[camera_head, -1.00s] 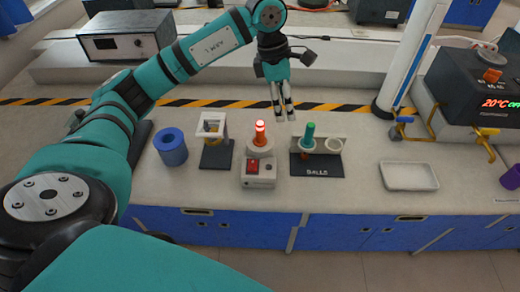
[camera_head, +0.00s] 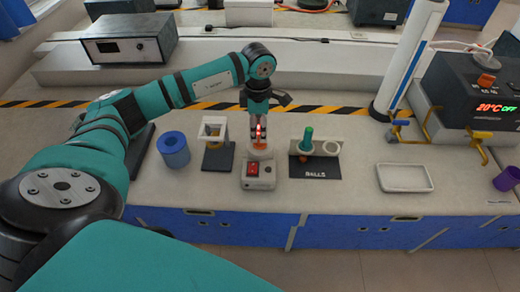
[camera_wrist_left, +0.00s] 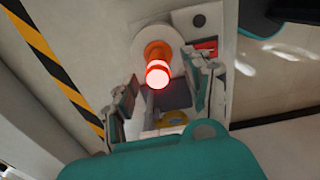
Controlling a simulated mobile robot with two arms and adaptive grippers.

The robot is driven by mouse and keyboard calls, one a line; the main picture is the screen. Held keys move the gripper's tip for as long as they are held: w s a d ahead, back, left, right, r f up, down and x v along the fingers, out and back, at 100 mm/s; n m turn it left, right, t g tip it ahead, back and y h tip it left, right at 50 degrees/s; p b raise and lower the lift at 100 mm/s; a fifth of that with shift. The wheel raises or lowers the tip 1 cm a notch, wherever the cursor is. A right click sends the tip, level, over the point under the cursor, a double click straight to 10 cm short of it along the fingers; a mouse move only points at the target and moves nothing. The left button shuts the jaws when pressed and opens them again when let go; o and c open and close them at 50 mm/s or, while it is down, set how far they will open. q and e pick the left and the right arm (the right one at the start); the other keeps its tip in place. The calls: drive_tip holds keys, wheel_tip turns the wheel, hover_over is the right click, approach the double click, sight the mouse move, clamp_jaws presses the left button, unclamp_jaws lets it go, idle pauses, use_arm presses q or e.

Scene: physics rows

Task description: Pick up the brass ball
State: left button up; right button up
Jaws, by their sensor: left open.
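An orange handle with a glowing red band (camera_head: 259,143) stands upright in the round white seat of a small heater box with a red switch (camera_head: 258,176). No brass ball shows plainly; whether one hangs under this handle is hidden. My left gripper (camera_head: 258,131) points down at the glowing handle, its fingers open. In the left wrist view the glowing handle end (camera_wrist_left: 157,75) shows between the spread fingers of the left gripper (camera_wrist_left: 163,92). I cannot tell whether a finger touches it. A green handle (camera_head: 307,137) stands in the black stand marked BALLS (camera_head: 320,170).
A white frame stand on a black base (camera_head: 217,158) and a blue ring-shaped cylinder (camera_head: 173,155) stand left of the heater. A white tray (camera_head: 405,189) lies to the right. A water bath with yellow taps (camera_head: 467,95) and a purple cup (camera_head: 507,179) are farther right.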

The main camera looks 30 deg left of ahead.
sight(260, 145)
use_arm(q)
drive_tip(key=shift+d+f+p, duration=0.1)
drive_tip(key=shift+f+p, duration=0.2)
drive_tip(key=shift+f, duration=0.1)
wheel_tip(260, 145, down, 4)
drive_tip(key=shift+w+r+p, duration=0.15)
drive_tip(key=shift+r+p, duration=0.05)
drive_tip(key=shift+p, duration=0.55)
drive_tip(key=shift+f, duration=0.35)
drive_tip(key=shift+c, duration=0.3)
clamp_jaws()
